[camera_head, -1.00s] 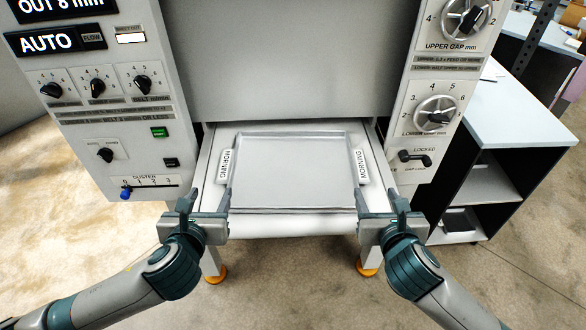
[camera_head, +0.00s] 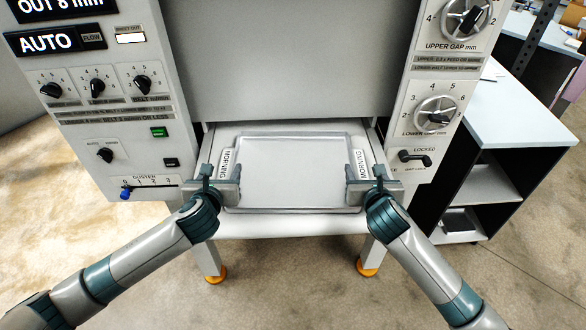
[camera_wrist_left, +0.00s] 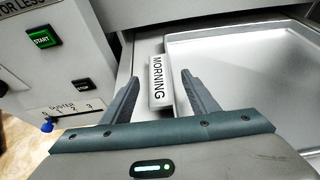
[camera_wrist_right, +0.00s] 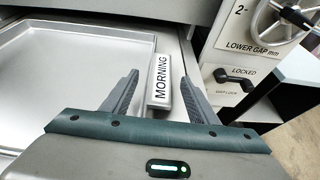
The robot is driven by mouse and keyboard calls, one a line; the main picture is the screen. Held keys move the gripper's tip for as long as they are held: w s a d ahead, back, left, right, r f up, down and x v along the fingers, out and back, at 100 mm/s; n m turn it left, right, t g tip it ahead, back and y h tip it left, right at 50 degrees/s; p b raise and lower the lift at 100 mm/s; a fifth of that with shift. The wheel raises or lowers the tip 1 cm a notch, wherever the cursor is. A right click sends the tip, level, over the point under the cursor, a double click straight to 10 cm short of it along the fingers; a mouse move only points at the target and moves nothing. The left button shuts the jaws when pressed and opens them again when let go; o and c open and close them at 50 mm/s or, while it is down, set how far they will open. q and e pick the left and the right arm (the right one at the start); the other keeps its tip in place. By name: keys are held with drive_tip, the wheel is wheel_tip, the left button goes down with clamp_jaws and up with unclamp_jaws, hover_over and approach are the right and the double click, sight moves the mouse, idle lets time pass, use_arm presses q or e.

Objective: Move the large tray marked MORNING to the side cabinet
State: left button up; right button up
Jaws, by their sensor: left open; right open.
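The large grey tray (camera_head: 292,172) lies flat on the machine's outfeed shelf (camera_head: 290,226). It has a white handle block marked MORNING on each side, the left one (camera_head: 226,163) and the right one (camera_head: 361,165). My left gripper (camera_head: 211,172) is open at the left handle; in the left wrist view the handle (camera_wrist_left: 157,82) shows between its fingers. My right gripper (camera_head: 374,172) is open at the right handle; in the right wrist view that handle (camera_wrist_right: 160,80) shows between its fingers. Neither gripper is closed on its handle. The side cabinet (camera_head: 505,125) stands at the right.
Machine panels flank the shelf, with a blue-knobbed duster slider (camera_head: 126,192) at left and a lock lever (camera_head: 415,158) at right. The visible cabinet top is mostly clear. A dark object (camera_head: 460,222) sits in its lower shelf.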

use_arm(q)
drive_tip(key=shift+x, duration=1.4)
use_arm(e)
drive_tip(key=shift+x, duration=1.45)
use_arm(q)
drive_tip(key=shift+c, duration=0.6)
use_arm(e)
drive_tip(key=shift+c, duration=0.6)
use_arm(q)
clamp_jaws()
use_arm(e)
clamp_jaws()
drive_tip(key=shift+r, duration=0.1)
